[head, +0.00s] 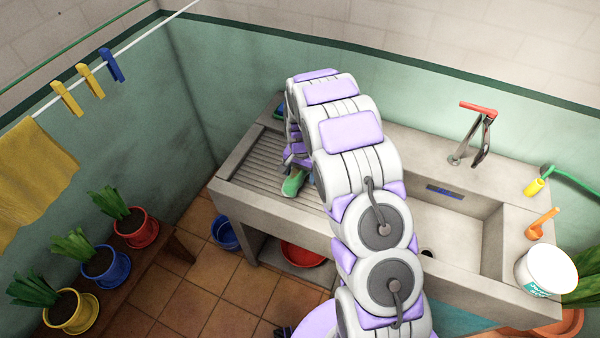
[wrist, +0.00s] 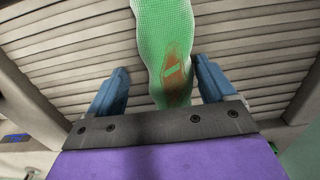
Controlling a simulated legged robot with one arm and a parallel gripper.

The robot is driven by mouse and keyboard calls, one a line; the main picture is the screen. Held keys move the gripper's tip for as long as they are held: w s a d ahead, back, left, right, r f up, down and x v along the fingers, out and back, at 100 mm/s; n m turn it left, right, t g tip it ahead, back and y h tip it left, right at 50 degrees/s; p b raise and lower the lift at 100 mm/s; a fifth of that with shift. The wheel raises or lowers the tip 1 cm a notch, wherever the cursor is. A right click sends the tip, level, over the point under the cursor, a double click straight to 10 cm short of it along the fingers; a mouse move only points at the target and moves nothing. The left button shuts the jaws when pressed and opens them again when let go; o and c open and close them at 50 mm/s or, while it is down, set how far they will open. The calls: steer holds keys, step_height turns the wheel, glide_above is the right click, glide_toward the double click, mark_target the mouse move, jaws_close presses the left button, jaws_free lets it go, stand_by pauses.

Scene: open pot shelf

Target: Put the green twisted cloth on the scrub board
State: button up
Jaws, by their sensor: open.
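The green twisted cloth (wrist: 165,45), pale green with an orange-brown patch, lies over the ridges of the scrub board (wrist: 65,65) in the wrist view. In the head view the cloth (head: 293,182) shows near the front edge of the scrub board (head: 258,168), partly hidden by my arm. My gripper (wrist: 161,68) is open, with one blue finger on each side of the cloth. Gaps show between the fingers and the cloth. In the head view my gripper is mostly hidden by the arm.
The sink basin (head: 440,235) with a red-handled tap (head: 478,130) is right of my arm. A white tub (head: 546,270) stands at the right. A blue bucket (head: 226,233) and a red basin (head: 302,254) are below. Potted plants line a bench (head: 160,245) at the left.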

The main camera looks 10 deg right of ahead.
mark_target(294, 173)
steer(key=r, duration=0.2)
steer(key=a+r+p, duration=0.1)
steer(key=r, duration=0.1)
steer(key=a+r, duration=0.1)
steer(key=r, duration=0.1)
steer(key=shift+r, duration=0.25)
steer(key=s+d+r+n+p, duration=0.1)
steer(key=s+d+r+n, duration=0.15)
steer(key=s+r, duration=1.6)
steer(key=s+r+n+g, duration=0.1)
steer(key=s+r+n, duration=0.1)
steer(key=s, duration=0.9)
steer(key=s+a+r+n, duration=0.1)
steer(key=s+r+n, duration=0.1)
steer(key=s, duration=1)
steer(key=shift+s+r+n+g, duration=0.15)
steer(key=shift+r+n+g, duration=0.05)
steer(key=shift+n+g, duration=0.2)
